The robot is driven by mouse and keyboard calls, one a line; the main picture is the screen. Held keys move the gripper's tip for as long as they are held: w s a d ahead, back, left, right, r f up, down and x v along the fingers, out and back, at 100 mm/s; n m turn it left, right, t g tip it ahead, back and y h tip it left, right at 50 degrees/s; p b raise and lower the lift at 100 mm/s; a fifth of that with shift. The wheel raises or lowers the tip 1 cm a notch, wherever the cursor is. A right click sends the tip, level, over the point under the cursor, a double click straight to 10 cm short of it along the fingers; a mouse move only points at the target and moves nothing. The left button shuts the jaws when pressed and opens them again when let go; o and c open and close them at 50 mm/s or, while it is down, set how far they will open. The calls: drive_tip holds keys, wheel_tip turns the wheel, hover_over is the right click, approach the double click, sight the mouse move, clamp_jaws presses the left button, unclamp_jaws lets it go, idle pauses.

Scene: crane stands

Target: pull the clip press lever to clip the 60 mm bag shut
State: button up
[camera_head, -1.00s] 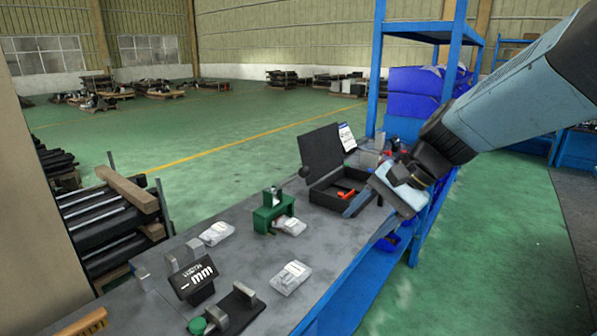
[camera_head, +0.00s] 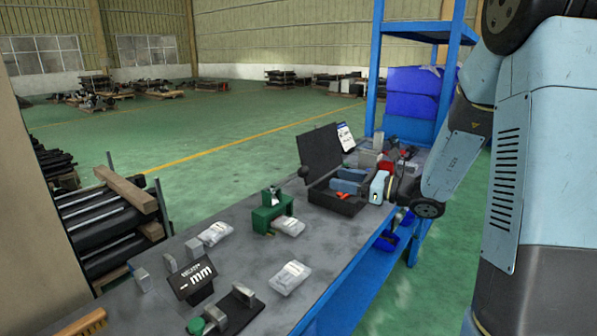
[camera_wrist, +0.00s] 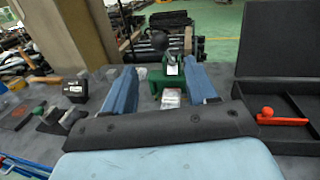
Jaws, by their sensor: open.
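The green clip press (camera_head: 272,212) stands on the grey bench; it also shows in the wrist view (camera_wrist: 160,80), beyond and between my fingers. A lever with a black ball knob (camera_wrist: 159,41) shows above the press. A clear bag (camera_head: 288,226) lies at the press, its near part sticking out; it also shows in the wrist view (camera_wrist: 171,98). Its mouth is hidden, and its label cannot be read. My gripper (camera_head: 342,183) is open and empty over the open black case, right of the press. Its blue fingers (camera_wrist: 162,78) point toward the press, apart from the lever.
The open black case (camera_head: 335,203) holds a red-orange tool (camera_wrist: 285,118), and its lid (camera_head: 320,150) stands up. Two more clear bags lie on the bench, one left (camera_head: 216,233) and one in front (camera_head: 290,278). A black "mm" sign (camera_head: 192,280) stands nearer me. Bare bench lies between.

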drive_tip(key=x, duration=1.3)
drive_tip(key=shift+w+a, duration=0.15)
drive_tip(key=shift+a, duration=0.15)
clamp_jaws()
